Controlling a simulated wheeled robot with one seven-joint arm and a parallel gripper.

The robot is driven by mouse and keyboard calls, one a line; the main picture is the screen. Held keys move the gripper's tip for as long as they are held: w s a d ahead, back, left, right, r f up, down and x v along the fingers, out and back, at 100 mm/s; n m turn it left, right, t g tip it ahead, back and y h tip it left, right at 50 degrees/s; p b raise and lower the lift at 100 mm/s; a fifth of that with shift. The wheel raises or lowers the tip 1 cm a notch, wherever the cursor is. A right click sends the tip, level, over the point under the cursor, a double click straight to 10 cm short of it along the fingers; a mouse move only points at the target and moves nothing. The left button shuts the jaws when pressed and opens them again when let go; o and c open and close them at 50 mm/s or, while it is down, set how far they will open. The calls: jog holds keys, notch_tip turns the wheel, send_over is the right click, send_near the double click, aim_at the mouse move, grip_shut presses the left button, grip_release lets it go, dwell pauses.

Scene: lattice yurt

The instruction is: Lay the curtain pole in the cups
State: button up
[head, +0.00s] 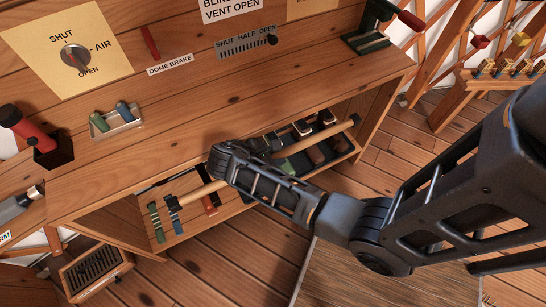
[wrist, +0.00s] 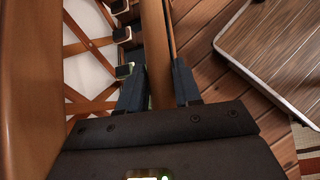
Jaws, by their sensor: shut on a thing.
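The curtain pole (head: 200,191) is a long, light wooden rod. It lies slantwise in front of the open shelf under the wooden counter, with its right end (head: 345,125) near the shelf's right side. My gripper (head: 265,143) is partly hidden by my own wrist in the head view. In the wrist view my gripper (wrist: 160,88) is shut on the pole (wrist: 155,45), which runs away from me between the two dark fingers. I cannot clearly make out the cups or whether the pole touches them.
A slatted box (head: 95,270) stands at the lower left. A brown mat or board (wrist: 275,50) lies on the floor at right.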

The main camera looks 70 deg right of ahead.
grip_shut()
dwell(0.8)
